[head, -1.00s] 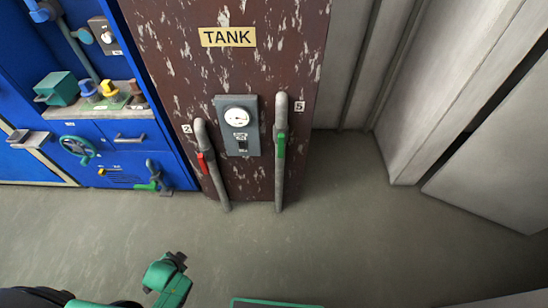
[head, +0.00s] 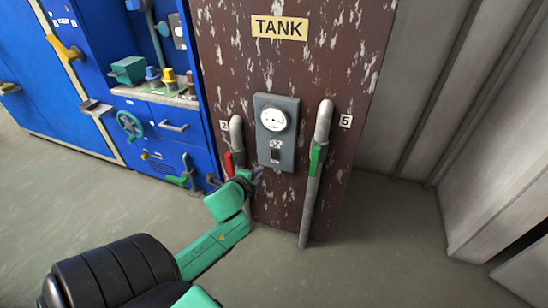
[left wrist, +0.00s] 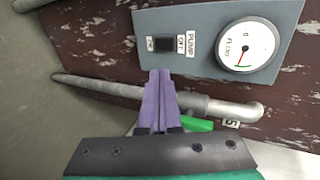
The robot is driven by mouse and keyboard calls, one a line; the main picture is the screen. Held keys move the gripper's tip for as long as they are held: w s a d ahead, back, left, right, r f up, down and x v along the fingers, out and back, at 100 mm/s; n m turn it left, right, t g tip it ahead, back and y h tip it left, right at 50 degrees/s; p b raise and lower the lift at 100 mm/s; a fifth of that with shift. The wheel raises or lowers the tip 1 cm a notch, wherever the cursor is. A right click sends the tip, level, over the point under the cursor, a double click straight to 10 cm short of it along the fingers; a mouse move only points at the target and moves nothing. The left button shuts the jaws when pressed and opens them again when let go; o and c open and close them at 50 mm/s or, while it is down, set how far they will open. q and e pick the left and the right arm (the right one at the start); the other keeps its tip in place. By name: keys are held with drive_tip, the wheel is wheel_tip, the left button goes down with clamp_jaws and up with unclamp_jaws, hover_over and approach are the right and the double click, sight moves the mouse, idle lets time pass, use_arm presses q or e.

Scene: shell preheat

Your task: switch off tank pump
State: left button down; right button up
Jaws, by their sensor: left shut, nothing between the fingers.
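The tank cabinet (head: 225,60) is brown with flaking paint and a yellow TANK sign (head: 279,27). On it a grey panel (head: 290,105) carries a dark pump switch (head: 275,156) below a round gauge (head: 273,118). The left wrist view shows the switch (left wrist: 167,44) between small white labels, next to the word PUMP; its position is unclear. My left gripper (head: 257,175) is shut and empty, just left of the switch in the head view. Its purple fingertips (left wrist: 160,74) are at the panel edge in the wrist view; contact is unclear. My right gripper is out of view.
Grey pipes flank the panel: one with a red handle (head: 229,163) beside label 2, one with a green handle (head: 315,160) beside label 5. A blue cabinet (head: 190,125) with knobs stands left. Floor in front is clear.

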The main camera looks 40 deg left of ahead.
use_arm(q)
drive_tip(key=b, duration=0.2)
approach(275, 152)
wheel_tip(275, 152, down, 4)
drive_tip(key=w, duration=0.3)
drive_tip(key=w+a, duration=0.2)
drive_tip(key=shift+w+r+b, duration=0.25)
drive_tip(key=shift+b, duration=0.05)
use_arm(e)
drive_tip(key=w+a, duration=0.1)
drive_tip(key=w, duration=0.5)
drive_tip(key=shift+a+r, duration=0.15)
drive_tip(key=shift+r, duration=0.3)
use_arm(q)
drive_tip(key=shift+w+a+r+p, duration=0.1)
drive_tip(key=shift+w+r+p, duration=0.05)
drive_tip(key=shift+w+p, duration=0.25)
drive_tip(key=shift+s+r+p, duration=0.1)
drive_tip(key=shift+r+p, duration=0.75)
drive_tip(key=shift+p, duration=0.15)
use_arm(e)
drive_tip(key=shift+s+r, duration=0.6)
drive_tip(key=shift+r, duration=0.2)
use_arm(q)
drive_tip(key=shift+f, duration=0.1)
